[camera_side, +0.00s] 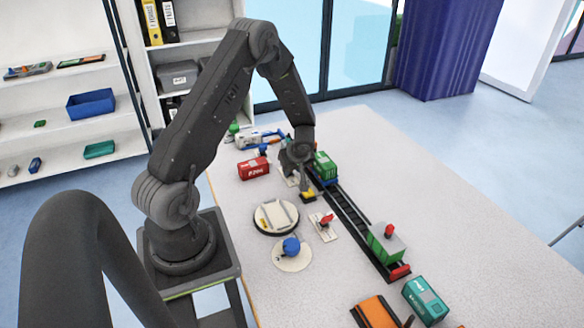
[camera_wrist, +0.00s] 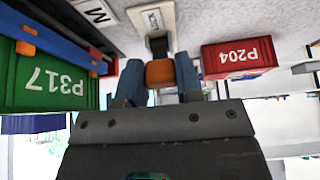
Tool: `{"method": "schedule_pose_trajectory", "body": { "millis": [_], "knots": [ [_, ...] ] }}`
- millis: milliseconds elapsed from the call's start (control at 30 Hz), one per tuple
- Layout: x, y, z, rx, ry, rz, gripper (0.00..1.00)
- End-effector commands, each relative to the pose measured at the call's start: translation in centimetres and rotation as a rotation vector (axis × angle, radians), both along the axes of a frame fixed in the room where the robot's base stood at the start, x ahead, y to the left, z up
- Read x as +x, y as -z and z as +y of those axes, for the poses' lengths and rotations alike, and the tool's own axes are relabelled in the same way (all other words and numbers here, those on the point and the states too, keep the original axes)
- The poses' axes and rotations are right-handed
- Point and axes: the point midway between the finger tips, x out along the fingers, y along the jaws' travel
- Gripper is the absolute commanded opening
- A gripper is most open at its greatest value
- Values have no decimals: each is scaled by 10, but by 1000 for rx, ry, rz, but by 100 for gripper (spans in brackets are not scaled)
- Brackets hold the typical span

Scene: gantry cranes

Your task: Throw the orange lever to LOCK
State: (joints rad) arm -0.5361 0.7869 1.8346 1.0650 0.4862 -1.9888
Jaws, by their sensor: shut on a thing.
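The orange lever (camera_wrist: 160,73) shows in the wrist view as an orange grip on a dark stem, rising from a pale plate (camera_wrist: 150,20). The plate's lettering is upside down and too small to read surely. My gripper (camera_wrist: 160,80) has its two blue fingers on either side of the orange grip and is shut on it. In the side view my gripper (camera_side: 297,160) is low over the far part of the table, and the lever is hidden behind it. I cannot tell which end of its travel the lever is at.
A red container marked P204 (camera_wrist: 238,58) and a green container marked P317 (camera_wrist: 50,82) stand close on either side. The dark rail track (camera_side: 350,218) runs toward the front right. A round turntable (camera_side: 276,217), a red lever (camera_side: 326,220) and a blue knob (camera_side: 291,246) are nearer.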

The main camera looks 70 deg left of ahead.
Motion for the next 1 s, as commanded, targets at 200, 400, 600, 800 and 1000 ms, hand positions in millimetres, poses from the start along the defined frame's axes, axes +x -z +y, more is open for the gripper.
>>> {"method": "schedule_pose_trajectory", "body": {
  "millis": [200, 400, 600, 800, 1000],
  "knots": [
    [1, 0, 0, 0, 1, 0, 51],
    [0, 0, 0, -1, 1, 0, 57],
    [0, -5, -2, 0, 3, -1, 57],
    [1, -34, -17, 2, 2, -4, 57],
    [1, -74, -40, 2, 3, -4, 57]
  ]
}}
